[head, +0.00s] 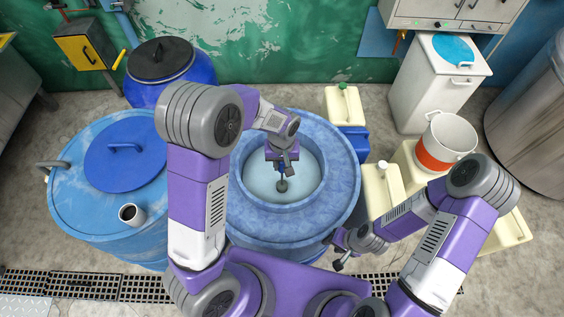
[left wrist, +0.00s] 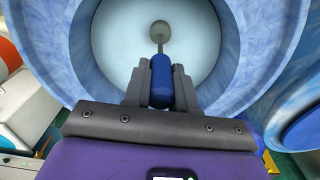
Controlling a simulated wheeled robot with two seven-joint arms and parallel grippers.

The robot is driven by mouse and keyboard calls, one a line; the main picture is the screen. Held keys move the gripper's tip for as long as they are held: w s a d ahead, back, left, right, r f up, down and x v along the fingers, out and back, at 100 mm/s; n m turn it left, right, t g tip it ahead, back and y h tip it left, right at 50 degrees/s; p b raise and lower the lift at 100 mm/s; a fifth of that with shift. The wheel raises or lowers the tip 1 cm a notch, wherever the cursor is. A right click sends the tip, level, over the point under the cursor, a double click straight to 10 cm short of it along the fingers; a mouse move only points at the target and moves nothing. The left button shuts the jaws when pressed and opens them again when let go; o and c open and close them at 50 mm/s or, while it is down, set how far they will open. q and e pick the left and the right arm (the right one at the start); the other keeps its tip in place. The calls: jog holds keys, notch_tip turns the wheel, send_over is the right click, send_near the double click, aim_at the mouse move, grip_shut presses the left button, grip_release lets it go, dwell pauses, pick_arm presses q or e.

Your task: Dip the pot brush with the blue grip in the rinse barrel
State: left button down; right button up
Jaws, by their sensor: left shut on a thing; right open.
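My left gripper (head: 284,163) is over the opening of the open blue barrel (head: 293,222), which holds pale liquid (head: 260,180). It is shut on the blue grip of the pot brush (left wrist: 161,80). The brush points down, and its round grey head (head: 282,186) shows against the pale liquid. The head also shows in the left wrist view (left wrist: 160,30); whether it touches the liquid I cannot tell. My right gripper (head: 336,254) is open and empty, low beside the barrel's front right side.
A dark-lidded blue drum (head: 160,75) is behind. Cream canisters (head: 345,105) and a white bucket with an orange band (head: 447,138) stand right. A floor grate (head: 100,285) runs in front.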

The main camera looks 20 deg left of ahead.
pick_arm(q)
notch_tip(320, 180, up, 14)
jog(key=p, duration=1)
jog(key=shift+p, duration=0.4)
